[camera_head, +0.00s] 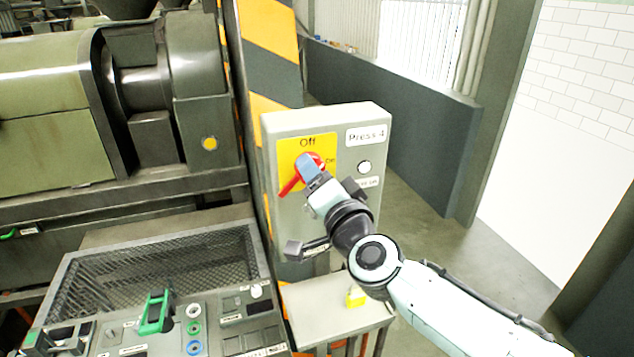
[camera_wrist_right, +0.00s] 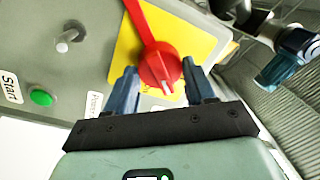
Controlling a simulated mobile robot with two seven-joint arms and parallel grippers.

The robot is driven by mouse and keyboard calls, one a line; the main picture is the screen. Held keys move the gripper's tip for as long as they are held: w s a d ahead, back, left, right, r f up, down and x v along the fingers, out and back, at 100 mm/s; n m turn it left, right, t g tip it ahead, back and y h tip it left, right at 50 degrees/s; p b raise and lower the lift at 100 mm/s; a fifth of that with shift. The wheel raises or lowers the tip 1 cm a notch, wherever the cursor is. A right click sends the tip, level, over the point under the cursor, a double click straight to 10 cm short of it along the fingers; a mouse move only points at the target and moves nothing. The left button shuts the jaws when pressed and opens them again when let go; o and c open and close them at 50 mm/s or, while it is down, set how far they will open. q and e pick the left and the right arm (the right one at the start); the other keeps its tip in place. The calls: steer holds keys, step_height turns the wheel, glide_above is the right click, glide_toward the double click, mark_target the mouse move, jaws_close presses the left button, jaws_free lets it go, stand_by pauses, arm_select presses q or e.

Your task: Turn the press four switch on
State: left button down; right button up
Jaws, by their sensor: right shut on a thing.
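The Press 4 box (camera_head: 278,221) is a grey cabinet with a yellow plate marked Off at the top and On at the right. Its red rotary switch (camera_head: 287,187) sits on the plate, slanted, its long end toward the lower left. My right gripper (camera_head: 309,166) is at the switch and covers part of it. In the right wrist view, the red switch (camera_wrist_right: 158,62) lies between the blue fingers of the right gripper (camera_wrist_right: 161,86), which is shut on its round part. A white mark shows on the switch's near end. My left gripper is not in view.
A white round lamp or button (camera_head: 364,167) is beside the yellow plate. A green button (camera_wrist_right: 40,98) and a small knob (camera_wrist_right: 68,40) show in the wrist view. A control desk (camera_head: 118,334) with a green handle (camera_head: 156,312) stands lower left. A striped post (camera_head: 271,60) stands behind the box.

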steer(key=m+b, duration=0.1)
steer(key=m, duration=0.3)
steer(key=shift+f+m, duration=0.1)
steer(key=shift+m, duration=0.3)
arm_select(q)
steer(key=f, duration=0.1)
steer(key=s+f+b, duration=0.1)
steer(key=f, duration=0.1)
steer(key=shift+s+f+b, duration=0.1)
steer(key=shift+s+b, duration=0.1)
steer(key=shift+b, duration=0.1)
arm_select(e)
steer(key=m, duration=0.4)
steer(key=shift+a+m+t+h, duration=0.1)
steer(key=shift+m+t+h, duration=0.2)
steer(key=shift+h, duration=0.1)
steer(key=shift+m, duration=0.3)
steer(key=o, duration=1)
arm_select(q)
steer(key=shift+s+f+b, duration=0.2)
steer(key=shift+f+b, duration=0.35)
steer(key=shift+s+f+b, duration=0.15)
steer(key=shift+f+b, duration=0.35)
arm_select(e)
steer(key=v, duration=1.3)
steer(key=shift+s, duration=0.2)
